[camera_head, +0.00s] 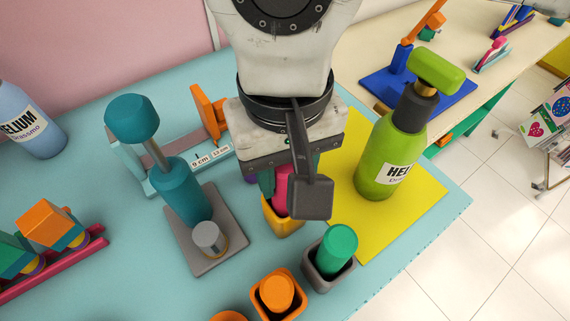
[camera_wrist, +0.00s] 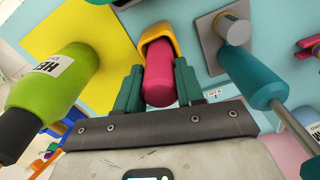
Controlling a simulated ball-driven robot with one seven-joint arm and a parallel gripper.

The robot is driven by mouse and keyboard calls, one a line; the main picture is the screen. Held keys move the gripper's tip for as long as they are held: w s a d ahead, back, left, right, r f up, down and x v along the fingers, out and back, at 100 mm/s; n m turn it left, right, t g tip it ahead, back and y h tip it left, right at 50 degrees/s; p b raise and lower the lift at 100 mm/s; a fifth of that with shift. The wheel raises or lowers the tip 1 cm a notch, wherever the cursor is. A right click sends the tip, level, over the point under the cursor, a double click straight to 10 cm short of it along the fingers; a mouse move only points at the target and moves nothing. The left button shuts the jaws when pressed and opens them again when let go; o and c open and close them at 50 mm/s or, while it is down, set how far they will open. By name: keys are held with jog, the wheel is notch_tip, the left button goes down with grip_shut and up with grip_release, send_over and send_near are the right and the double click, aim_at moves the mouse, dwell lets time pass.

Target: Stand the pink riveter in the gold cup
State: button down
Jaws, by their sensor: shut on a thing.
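The pink riveter (camera_head: 282,188) is a short pink cylinder between the fingers of my gripper (camera_head: 288,190). The wrist view shows the riveter (camera_wrist: 159,80) upright between two teal finger pads of the gripper (camera_wrist: 158,84), which is shut on it. The gold cup (camera_head: 285,225) is right under the gripper, partly hidden by a finger. In the wrist view the cup's rim (camera_wrist: 158,31) curves around the far end of the riveter, which looks to be at or inside the opening. I cannot tell whether it touches the bottom.
A grey cup (camera_head: 318,275) with a green cylinder (camera_head: 338,243) stands close in front, beside an orange cup (camera_head: 262,303) with an orange piece. A teal hand tool (camera_head: 182,190) stands on a grey plate at left. A green helium bottle (camera_head: 385,160) stands on a yellow sheet (camera_head: 425,205) at right.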

jog(key=shift+f, duration=0.15)
grip_release()
dwell(0.6)
jog(key=shift+r, duration=0.2)
jog(key=shift+r+p, duration=2.55)
jog(key=shift+r, duration=1.8)
